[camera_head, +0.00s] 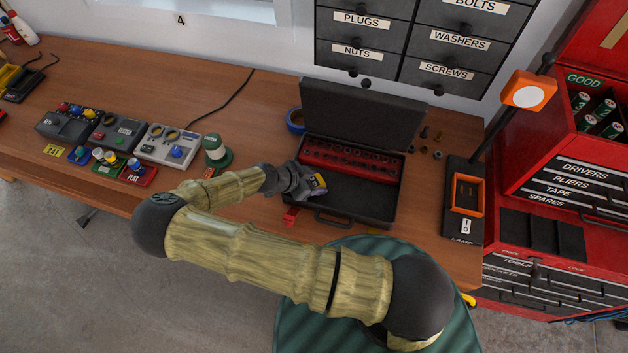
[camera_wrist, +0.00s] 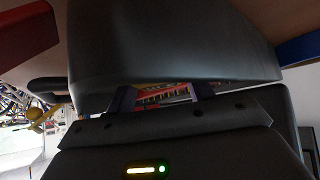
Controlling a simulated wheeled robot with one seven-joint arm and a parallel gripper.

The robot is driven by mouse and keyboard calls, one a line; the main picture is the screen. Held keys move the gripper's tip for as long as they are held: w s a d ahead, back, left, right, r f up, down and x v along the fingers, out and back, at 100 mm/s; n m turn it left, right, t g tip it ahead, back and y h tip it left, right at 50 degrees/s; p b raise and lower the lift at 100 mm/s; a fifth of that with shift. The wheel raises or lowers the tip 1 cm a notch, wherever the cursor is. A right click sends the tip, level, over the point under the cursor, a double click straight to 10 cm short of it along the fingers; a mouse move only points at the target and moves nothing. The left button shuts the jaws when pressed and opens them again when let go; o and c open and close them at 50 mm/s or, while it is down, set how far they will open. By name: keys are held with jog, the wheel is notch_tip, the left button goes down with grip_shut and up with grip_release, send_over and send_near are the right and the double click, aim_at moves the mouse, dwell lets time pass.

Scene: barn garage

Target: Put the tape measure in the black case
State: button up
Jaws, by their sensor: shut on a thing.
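The black case (camera_head: 386,200) lies open on the workbench in the head view, its lid (camera_head: 362,112) raised at the back. A red socket tray (camera_head: 350,158) fills its rear part, and the front part is a bare dark floor. My gripper (camera_head: 309,186) is at the left front of the case, above its left edge. Most of the tape measure is hidden by my gripper. In the wrist view a large dark shape blocks most of the scene.
Switch boxes (camera_head: 167,146) are further left. A lamp (camera_head: 464,198) and small hardware (camera_head: 424,132) are right of the case.

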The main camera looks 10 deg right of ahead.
jog(key=o, duration=1.2)
jog(key=shift+c, duration=0.2)
jog(key=shift+r, duration=0.15)
jog(key=shift+a, duration=0.35)
jog(key=b+v, duration=0.5)
jog(key=v, duration=0.6)
jog(key=shift+r, duration=0.25)
